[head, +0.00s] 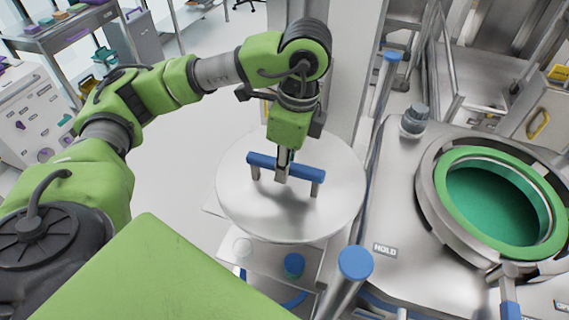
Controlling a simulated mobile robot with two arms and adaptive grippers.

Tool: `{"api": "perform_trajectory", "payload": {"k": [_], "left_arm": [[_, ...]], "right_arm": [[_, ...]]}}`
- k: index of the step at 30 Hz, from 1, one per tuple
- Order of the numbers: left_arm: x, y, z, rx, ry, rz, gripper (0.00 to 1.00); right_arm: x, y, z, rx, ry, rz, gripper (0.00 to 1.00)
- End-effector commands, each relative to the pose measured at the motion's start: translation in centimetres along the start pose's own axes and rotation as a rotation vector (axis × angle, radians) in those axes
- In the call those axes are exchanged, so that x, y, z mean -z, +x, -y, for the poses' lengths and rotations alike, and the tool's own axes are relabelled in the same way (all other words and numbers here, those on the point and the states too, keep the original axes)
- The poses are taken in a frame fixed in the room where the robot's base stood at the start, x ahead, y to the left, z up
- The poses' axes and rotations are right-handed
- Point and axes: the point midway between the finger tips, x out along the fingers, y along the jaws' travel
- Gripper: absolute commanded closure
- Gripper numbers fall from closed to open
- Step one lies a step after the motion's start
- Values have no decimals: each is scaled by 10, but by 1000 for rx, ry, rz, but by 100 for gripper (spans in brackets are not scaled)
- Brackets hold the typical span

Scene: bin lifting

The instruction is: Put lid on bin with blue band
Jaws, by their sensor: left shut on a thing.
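A round metal lid (250,215) with a blue bar handle (308,172) shows in the middle of the head view, roughly level. My left gripper (283,170) points down from above and is shut on the handle near its middle. The lid hides most of what is under it. A curved blue strip (296,298) shows below the lid's near edge; I cannot tell whether it is the band of a bin. My right gripper is not in view.
At right, a metal worktop (405,270) with a "HOLD" label carries a round port with a green ring (455,215). Blue-topped posts (355,263) stand close to the lid's right side. A bench (75,35) is at the back left. Open floor (185,180) lies left of the lid.

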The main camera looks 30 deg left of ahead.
Motion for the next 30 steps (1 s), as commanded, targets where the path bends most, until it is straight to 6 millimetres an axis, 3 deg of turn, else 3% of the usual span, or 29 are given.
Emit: {"api": "perform_trajectory", "payload": {"k": [30], "left_arm": [[-6,-52,1,6,-1,-3,100]], "right_arm": [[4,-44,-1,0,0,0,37]]}}
